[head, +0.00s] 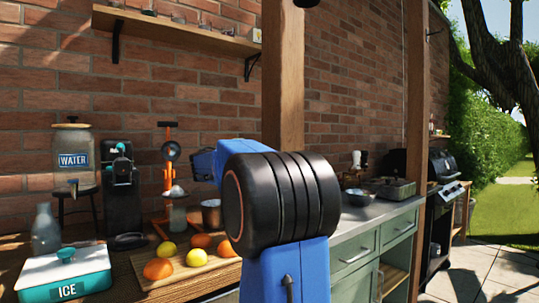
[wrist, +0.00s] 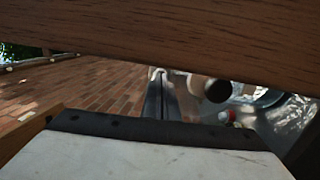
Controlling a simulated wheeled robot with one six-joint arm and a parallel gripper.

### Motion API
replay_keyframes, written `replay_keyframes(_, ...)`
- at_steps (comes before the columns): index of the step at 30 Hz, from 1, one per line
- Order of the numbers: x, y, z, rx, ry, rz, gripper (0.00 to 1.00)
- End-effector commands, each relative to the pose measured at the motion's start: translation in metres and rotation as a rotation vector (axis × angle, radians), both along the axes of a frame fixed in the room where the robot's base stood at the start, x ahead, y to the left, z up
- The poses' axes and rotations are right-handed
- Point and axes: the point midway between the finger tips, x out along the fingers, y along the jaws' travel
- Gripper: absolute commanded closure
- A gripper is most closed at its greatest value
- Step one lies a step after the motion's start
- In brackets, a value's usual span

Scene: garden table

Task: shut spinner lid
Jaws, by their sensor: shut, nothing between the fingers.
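I cannot make out the spinner or its lid for certain in either view. The large black joint of my arm blocks the middle of the head view and hides part of the counter behind it. The dark end of my arm points left, above the cutting board. My gripper (wrist: 158,76) appears in the wrist view as a narrow dark pair of fingers, shut and empty. It seems to touch nothing.
An ICE box (head: 66,273), a WATER dispenser (head: 74,147), a black appliance (head: 121,190) and an orange press (head: 168,184) stand left. A cutting board (head: 163,281) holds several fruits. A metal bowl (head: 361,197) sits on the right counter. A wooden post (head: 283,80) rises behind my arm.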

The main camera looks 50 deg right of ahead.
Motion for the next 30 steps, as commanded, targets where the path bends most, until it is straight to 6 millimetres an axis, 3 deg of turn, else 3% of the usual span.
replay_keyframes(9, -0.011, -0.042, 0.021, 0.195, -0.054, -0.001, 1.0)
replay_keyframes(15, -0.015, -0.061, 0.026, 0.208, -0.054, 0.003, 1.0)
replay_keyframes(30, -0.015, -0.063, 0.027, 0.206, -0.054, 0.004, 1.0)
